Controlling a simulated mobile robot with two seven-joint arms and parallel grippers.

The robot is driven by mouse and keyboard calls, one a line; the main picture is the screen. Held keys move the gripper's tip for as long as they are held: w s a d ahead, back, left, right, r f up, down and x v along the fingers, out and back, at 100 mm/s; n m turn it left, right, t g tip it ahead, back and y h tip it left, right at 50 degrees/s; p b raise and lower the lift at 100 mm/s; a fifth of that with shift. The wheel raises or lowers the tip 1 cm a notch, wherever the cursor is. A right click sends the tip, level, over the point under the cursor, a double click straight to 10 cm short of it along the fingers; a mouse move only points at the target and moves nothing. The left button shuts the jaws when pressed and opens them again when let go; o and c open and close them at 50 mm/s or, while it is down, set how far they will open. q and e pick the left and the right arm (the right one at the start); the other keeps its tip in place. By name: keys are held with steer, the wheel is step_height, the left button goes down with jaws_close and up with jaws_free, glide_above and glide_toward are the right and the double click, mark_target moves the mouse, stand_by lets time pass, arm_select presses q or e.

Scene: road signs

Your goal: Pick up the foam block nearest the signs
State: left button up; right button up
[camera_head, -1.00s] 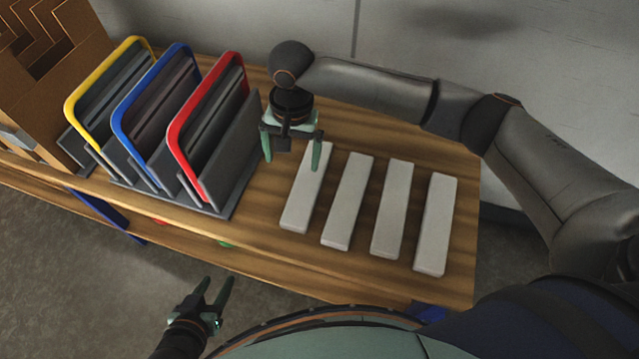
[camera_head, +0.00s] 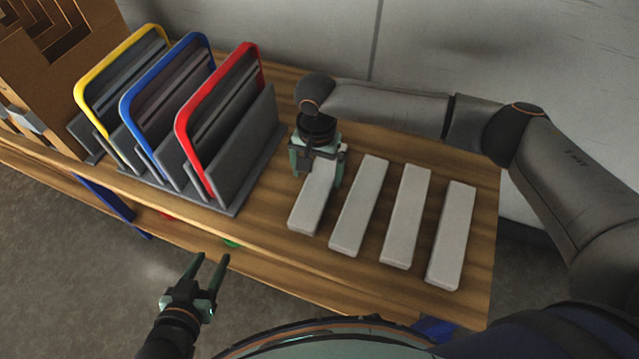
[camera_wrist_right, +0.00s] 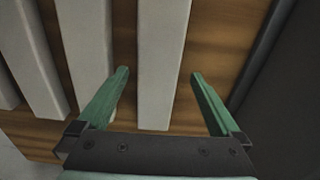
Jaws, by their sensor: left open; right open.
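Several pale grey foam blocks lie in a row on the wooden table. The foam block nearest the signs (camera_head: 313,201) is the leftmost; it also shows between the fingers in the right wrist view (camera_wrist_right: 163,60). My right gripper (camera_head: 317,176) is open, low over the far part of this block, with a finger on each side. In the right wrist view the open fingers (camera_wrist_right: 160,85) stand apart from the block, with wood showing at its right. The signs, with red (camera_head: 183,125), blue (camera_head: 128,110) and yellow (camera_head: 82,92) frames, stand left of it. My left gripper (camera_head: 208,270) is open and empty, in front of the table.
The other foam blocks (camera_head: 360,207), (camera_head: 406,217), (camera_head: 452,236) lie to the right with narrow gaps. The grey sign rack (camera_head: 262,125) stands close to the left of my right gripper. A brown box-like structure (camera_head: 60,60) is at the far left, and a wall is behind.

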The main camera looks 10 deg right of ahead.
mark_target(319, 183)
step_height(319, 183, down, 3)
steer(key=shift+d+f+b, duration=0.1)
steer(key=shift+d+b, duration=0.05)
steer(key=shift+b, duration=0.35)
steer(key=shift+f, duration=0.15)
arm_select(q)
steer(key=w+r+t, duration=0.3)
steer(key=r, duration=0.3)
steer(key=shift+w+r+m+h, duration=0.15)
steer(key=shift+r+m+h, duration=0.25)
arm_select(e)
steer(key=shift+c, duration=0.4)
steer(key=c, duration=1.2)
